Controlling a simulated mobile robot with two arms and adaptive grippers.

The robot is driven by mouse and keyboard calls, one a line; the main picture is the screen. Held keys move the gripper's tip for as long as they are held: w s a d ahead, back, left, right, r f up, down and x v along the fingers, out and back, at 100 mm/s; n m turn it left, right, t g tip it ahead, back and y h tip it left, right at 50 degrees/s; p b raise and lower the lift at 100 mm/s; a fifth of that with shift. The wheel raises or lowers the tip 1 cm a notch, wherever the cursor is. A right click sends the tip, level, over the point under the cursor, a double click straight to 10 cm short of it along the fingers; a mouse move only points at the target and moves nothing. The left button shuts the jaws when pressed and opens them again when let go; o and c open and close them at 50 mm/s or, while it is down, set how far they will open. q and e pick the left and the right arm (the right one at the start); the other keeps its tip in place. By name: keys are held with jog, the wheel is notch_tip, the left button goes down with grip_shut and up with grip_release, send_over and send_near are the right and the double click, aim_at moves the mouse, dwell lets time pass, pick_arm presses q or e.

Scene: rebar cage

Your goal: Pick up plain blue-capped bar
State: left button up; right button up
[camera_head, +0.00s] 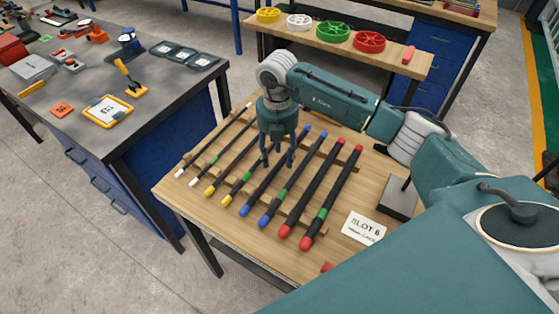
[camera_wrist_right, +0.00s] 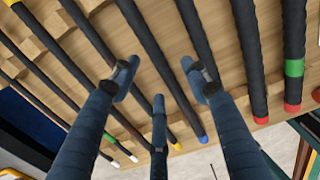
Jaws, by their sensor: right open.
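The plain blue-capped bar (camera_head: 261,190) is a dark bar with blue ends and no green band. It lies on the wooden rack, between a yellow-capped bar with a green band (camera_head: 236,182) and a blue-capped bar with a green band (camera_head: 279,198). My right gripper (camera_head: 277,160) is open and empty, pointing down over the middle of the plain bar. In the wrist view, that bar (camera_wrist_right: 150,48) runs between the spread fingers (camera_wrist_right: 160,85), its blue cap beyond them. Whether the fingertips touch any bar is unclear. My left gripper is out of view.
Red-capped bars (camera_head: 318,190) lie to the right, and thinner white-capped bars (camera_head: 213,140) to the left. A slot sign (camera_head: 363,227) and a dark block (camera_head: 398,197) are at the table's right. A grey workbench (camera_head: 100,80) with tools stands left.

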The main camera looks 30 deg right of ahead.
jog(key=shift+f, duration=1)
grip_shut()
jog(key=shift+w+r, duration=0.1)
jog(key=shift+w, duration=0.05)
